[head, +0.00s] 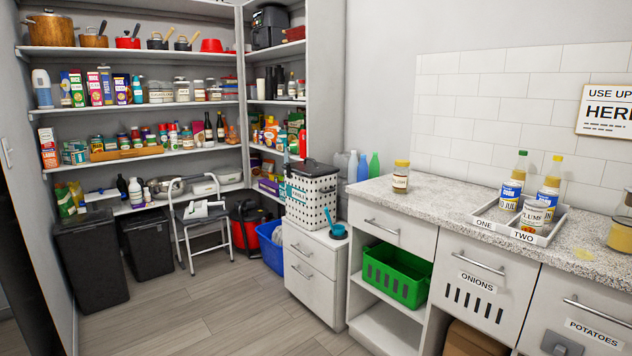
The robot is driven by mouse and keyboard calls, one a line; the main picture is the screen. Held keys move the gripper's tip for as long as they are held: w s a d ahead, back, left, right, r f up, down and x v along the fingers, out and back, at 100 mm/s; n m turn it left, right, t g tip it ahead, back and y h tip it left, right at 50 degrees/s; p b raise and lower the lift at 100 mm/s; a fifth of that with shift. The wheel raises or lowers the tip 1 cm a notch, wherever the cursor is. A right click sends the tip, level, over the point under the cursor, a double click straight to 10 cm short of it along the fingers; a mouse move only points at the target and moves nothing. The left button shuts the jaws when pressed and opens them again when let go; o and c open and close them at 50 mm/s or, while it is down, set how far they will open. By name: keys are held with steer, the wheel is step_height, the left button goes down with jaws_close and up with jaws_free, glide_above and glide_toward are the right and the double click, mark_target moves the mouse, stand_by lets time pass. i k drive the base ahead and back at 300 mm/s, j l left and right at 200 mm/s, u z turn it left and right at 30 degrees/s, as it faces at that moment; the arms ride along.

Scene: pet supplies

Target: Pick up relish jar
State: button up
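A small jar (401,177) with a yellow lid and a pale label stands upright near the left end of the speckled counter (445,200). It may be the relish jar, but its label is too small to read. Another jar (620,234) with yellowish contents stands at the right edge of the picture, partly cut off. I cannot tell which of the two is relish. My gripper is not clearly in view.
A tray (482,226) holds two bottles and a can labelled PLUMS (534,216). A white perforated basket (312,194) stands on a lower cabinet left of the counter. A folding step stool (201,228) stands by the shelves. The wooden floor (195,310) in front is clear.

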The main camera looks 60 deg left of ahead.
mark_target(402, 167)
steer(key=i+l+u, duration=0.1)
steer(key=u, duration=1.85)
steer(key=k+l+u, duration=0.15)
steer(key=l, duration=0.2)
steer(key=k+l+u, duration=0.15)
steer(key=l, duration=0.2)
steer(key=i+j, duration=0.35)
steer(key=i+j+u, duration=0.1)
steer(key=i+j, duration=0.25)
steer(key=j, duration=0.25)
